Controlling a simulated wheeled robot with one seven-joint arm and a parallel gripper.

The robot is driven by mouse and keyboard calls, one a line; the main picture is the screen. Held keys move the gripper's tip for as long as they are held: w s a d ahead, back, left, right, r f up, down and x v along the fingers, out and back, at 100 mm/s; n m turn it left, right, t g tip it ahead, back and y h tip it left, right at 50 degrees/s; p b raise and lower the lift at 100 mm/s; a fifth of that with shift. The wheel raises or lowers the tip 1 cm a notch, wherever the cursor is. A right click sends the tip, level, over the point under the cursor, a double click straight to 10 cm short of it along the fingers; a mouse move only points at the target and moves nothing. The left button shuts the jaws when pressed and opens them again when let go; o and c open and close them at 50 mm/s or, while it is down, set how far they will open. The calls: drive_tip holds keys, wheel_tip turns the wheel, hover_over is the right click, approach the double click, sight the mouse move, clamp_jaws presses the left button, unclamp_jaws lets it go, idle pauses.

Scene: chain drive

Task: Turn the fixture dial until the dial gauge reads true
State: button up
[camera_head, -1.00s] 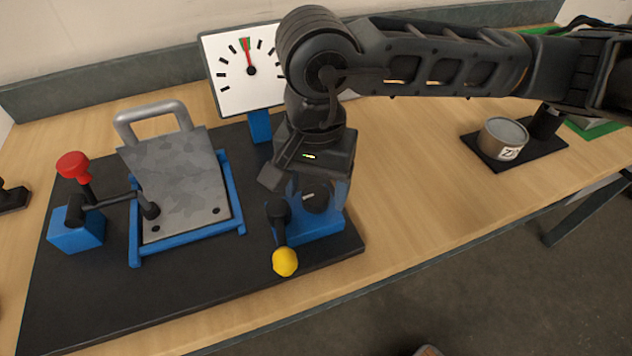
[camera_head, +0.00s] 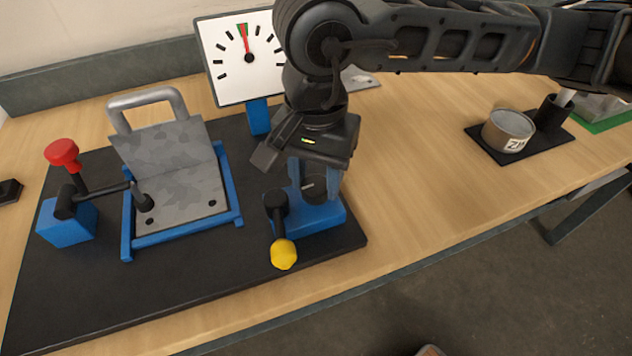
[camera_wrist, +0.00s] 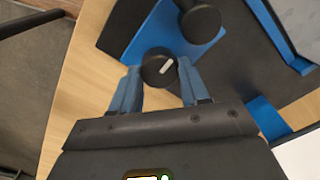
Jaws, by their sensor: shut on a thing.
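The fixture dial is a round black knob with a white mark; it shows in the wrist view (camera_wrist: 159,68) and, partly hidden by the fingers, in the head view (camera_head: 316,190). It sits on a blue block (camera_head: 322,217). My gripper (camera_head: 318,185) points down with its blue fingers on both sides of the dial, shut on it. The dial gauge (camera_head: 236,62) is a white square face with black ticks, a red needle and a green zone with red at the top. Its needle points up, slightly left, into the coloured zone. My arm covers the gauge's right edge.
A lever with a yellow knob (camera_head: 283,254) stands just left of the dial. A grey plate (camera_head: 182,185) with a handle lies in a blue frame, with a red-knobbed clamp (camera_head: 62,153) at its left. A tin (camera_head: 508,130) stands on a black pad at right.

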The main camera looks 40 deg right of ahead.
drive_tip(key=shift+w+d+f+m+b, duration=0.1)
drive_tip(key=shift+f+m+b, duration=0.2)
drive_tip(key=shift+b, duration=0.8)
drive_tip(key=m+b, duration=0.1)
drive_tip(key=b, duration=0.2)
drive_tip(key=shift+r+m+b, duration=0.15)
drive_tip(key=shift+m+b, duration=0.45)
drive_tip(key=shift+b, duration=0.2)
drive_tip(key=shift+r, duration=0.2)
drive_tip(key=o, duration=1.1)
drive_tip(key=shift+c, duration=0.2)
